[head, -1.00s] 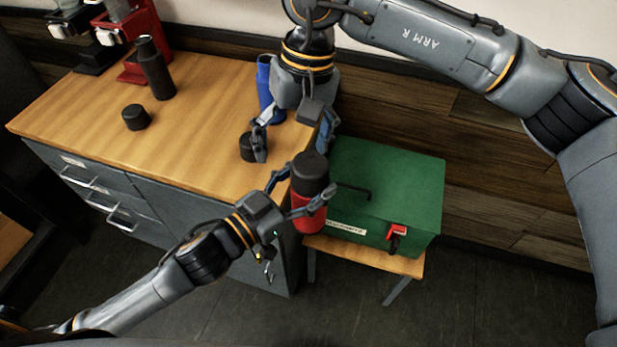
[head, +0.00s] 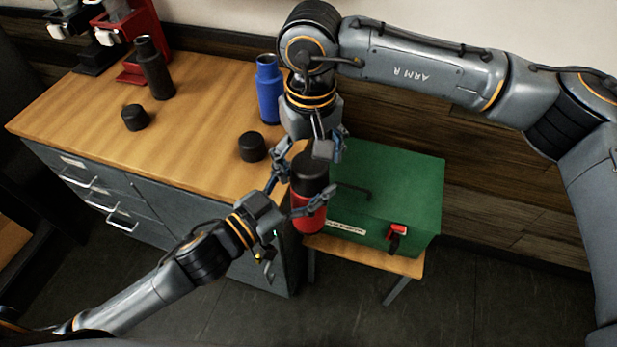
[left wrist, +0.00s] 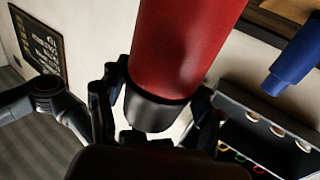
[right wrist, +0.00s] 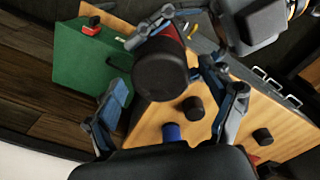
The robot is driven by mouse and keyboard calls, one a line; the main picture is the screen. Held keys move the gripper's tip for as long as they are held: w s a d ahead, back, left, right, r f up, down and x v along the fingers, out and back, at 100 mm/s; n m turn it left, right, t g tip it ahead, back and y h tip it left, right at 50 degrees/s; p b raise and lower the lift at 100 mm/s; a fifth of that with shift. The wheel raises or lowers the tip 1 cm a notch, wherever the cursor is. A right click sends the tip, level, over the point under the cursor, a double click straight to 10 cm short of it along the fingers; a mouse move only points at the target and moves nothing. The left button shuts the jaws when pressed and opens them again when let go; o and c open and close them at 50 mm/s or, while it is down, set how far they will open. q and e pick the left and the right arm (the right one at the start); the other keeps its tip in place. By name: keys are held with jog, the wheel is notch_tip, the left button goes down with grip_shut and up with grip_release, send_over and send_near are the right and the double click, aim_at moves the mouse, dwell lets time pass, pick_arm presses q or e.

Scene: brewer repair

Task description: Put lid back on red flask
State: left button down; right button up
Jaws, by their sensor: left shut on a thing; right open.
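The red flask (head: 309,213) is held upright in front of the counter's right corner, with a black lid (head: 310,168) on its top. My left gripper (head: 298,196) is shut around the flask. The left wrist view shows the red body (left wrist: 185,45) and its dark end (left wrist: 155,110) close up. My right gripper (head: 312,146) is open and empty, just behind and above the lid. In the right wrist view the lid (right wrist: 160,75) lies between and beyond the open fingers (right wrist: 167,102). I cannot tell whether the lid is fully seated.
On the wooden counter (head: 205,120) stand a blue flask (head: 269,90), a dark flask (head: 154,68) and two loose black lids (head: 252,146) (head: 135,117). A green toolbox (head: 395,190) sits on a stool right of the flask.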

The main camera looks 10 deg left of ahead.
aim_at(309, 198)
jog(key=shift+f, duration=1.25)
jog(key=c, duration=1.2)
jog(key=shift+m, duration=1.7)
jog(key=o, duration=1.3)
